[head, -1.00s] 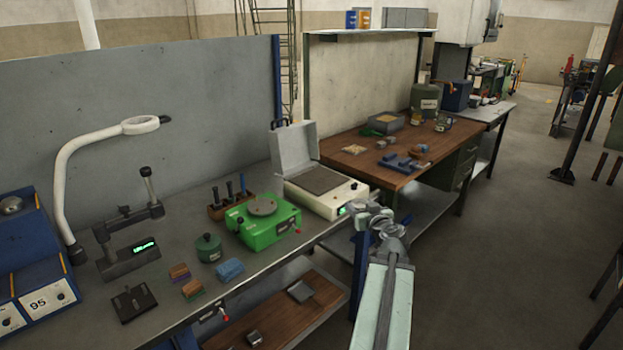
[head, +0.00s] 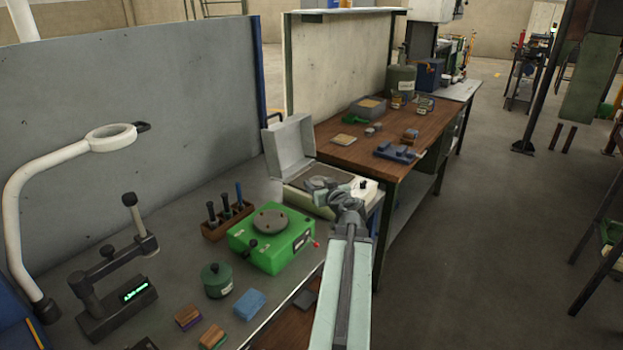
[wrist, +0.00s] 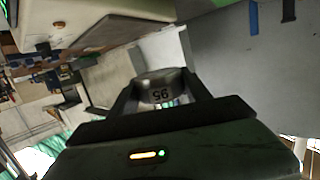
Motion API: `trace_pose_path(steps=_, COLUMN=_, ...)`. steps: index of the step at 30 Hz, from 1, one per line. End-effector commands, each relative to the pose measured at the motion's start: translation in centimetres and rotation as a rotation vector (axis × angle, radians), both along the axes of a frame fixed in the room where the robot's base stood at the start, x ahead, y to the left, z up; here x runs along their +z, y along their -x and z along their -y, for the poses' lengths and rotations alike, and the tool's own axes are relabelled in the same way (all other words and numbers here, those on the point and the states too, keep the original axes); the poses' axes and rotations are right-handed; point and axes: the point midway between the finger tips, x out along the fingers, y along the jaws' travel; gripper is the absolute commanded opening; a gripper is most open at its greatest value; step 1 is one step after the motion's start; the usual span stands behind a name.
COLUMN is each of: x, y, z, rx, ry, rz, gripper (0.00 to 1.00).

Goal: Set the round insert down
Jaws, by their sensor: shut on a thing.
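The round insert (wrist: 160,92) is a short metallic cylinder marked 95, which reads upside down in the wrist view. My gripper (wrist: 163,82) is shut on it, with a dark finger on either side. In the head view my gripper (head: 322,185) is in front of the open-lidded cream box unit (head: 364,190) and hides much of it. I cannot clearly tell the insert from the gripper there, nor whether the insert touches anything.
A green unit with a round grey plate (head: 270,221) stands left of my gripper. A tool block (head: 228,221), a green pot (head: 216,281) and coloured blocks (head: 249,304) share this grey bench. A wooden bench (head: 355,148) with several items lies beyond.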

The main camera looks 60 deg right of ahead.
Motion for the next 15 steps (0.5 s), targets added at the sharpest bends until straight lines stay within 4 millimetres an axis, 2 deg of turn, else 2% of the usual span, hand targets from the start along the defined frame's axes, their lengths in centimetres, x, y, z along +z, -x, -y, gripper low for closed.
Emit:
trace_pose_path(steps=5, x=-0.3, y=-0.8, z=-0.5, rx=0.007, ry=-0.002, rz=0.000, gripper=0.00)
trace_pose_path(steps=10, x=-3.9, y=-1.3, z=0.3, rx=-0.103, ry=-0.006, rz=-0.007, gripper=0.00)
trace_pose_path(steps=15, x=-4.1, y=-1.4, z=0.8, rx=-0.159, ry=0.000, rz=0.001, gripper=0.00)
